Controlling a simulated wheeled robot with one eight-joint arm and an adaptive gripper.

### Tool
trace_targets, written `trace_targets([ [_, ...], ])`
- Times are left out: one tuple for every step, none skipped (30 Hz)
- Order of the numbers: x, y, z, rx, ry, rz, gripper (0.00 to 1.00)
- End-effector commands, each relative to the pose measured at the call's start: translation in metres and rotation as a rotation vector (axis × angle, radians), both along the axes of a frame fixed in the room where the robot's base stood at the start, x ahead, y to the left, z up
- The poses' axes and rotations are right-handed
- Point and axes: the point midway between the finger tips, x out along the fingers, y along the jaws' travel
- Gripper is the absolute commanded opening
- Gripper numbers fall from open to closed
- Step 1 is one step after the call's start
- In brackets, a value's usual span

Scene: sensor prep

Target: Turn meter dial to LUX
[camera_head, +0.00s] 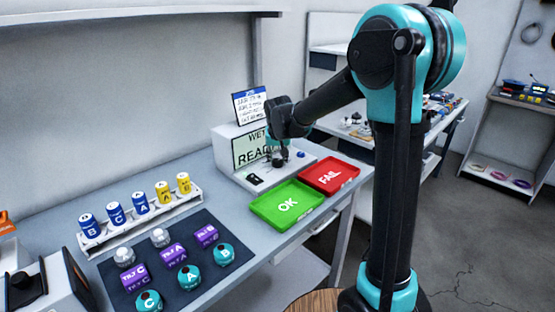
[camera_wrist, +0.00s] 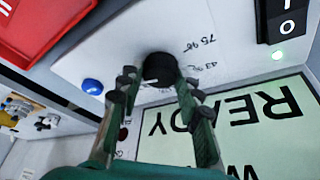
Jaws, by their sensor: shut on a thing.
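The meter (camera_head: 225,160) is a white box at the back of the bench, with a pale green screen (camera_head: 247,150) reading READY. Its black round dial (camera_wrist: 160,68) sits on the sloped front panel, which appears upside down in the wrist view. My gripper (camera_wrist: 158,84) reaches down to the panel with its two green and dark fingers on either side of the dial, shut on it. In the head view my gripper (camera_head: 278,152) partly covers the dial. The small markings around the dial are not clear enough to read as LUX.
Green OK (camera_head: 265,205) and red FAIL (camera_head: 330,188) trays lie in front. Several cans stand in a rack (camera_head: 150,222) at left.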

Motion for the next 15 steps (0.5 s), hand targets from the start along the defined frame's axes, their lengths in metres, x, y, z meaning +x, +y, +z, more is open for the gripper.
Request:
trace_targets([
  [0.0,0.0,0.0001,0.0,0.0,0.0,0.1],
  [0.0,0.0,0.0001,0.0,0.0,0.0,0.06],
  [0.0,0.0,0.0001,0.0,0.0,0.0,0.06],
  [0.0,0.0,0.0001,0.0,0.0,0.0,0.06],
  [0.0,0.0,0.0001,0.001,0.0,0.001,0.06],
  [0.0001,-0.0001,0.0001,0.0,0.0,0.004,0.06],
  [0.0001,-0.0002,0.0001,0.0,0.0,0.007,0.06],
  [0.0001,-0.0003,0.0001,0.0,0.0,0.01,0.06],
  [0.0002,-0.0004,0.0002,0.0,0.0,0.017,0.06],
  [0.0003,-0.0006,0.0002,0.0,0.0,0.026,0.06],
  [0.0003,-0.0008,0.0002,0.0,-0.001,0.035,0.06],
  [0.0004,-0.0009,0.0002,0.001,-0.001,0.048,0.06],
  [0.0004,-0.001,0.0002,0.001,-0.001,0.061,0.06],
  [0.0005,-0.0013,0.0003,0.001,-0.001,0.075,0.06],
  [0.0006,-0.0017,0.0003,0.001,-0.001,0.098,0.06],
])
